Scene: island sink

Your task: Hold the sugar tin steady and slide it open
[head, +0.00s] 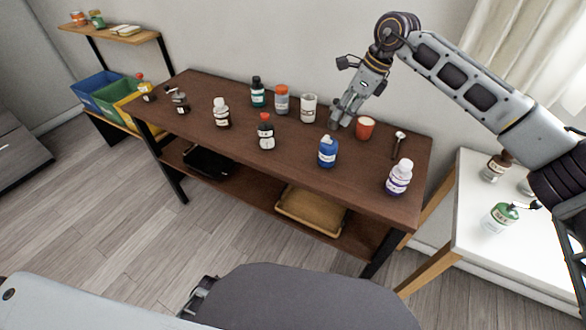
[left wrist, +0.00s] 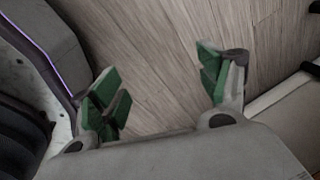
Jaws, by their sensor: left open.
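I cannot pick out a sugar tin for certain in either view. Several bottles and small containers stand on the dark brown table (head: 215,155). My right gripper (head: 341,122) points down over the back right of the table, between a white labelled cup (head: 308,108) and an orange-red pot (head: 364,128). Whether its fingers are open or shut, or touch anything, is too small to tell. My left gripper (left wrist: 160,90) shows in the left wrist view, open and empty, with green-padded fingers wide apart above the wooden floor. It is away from the table's containers.
A blue bottle (head: 327,151), a white-and-purple bottle (head: 399,177) and a dark red-capped bottle (head: 265,131) stand nearer the front edge. A tan tray (head: 310,212) lies on the lower shelf. A white side table (head: 480,240) is at right. Floor in front is clear.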

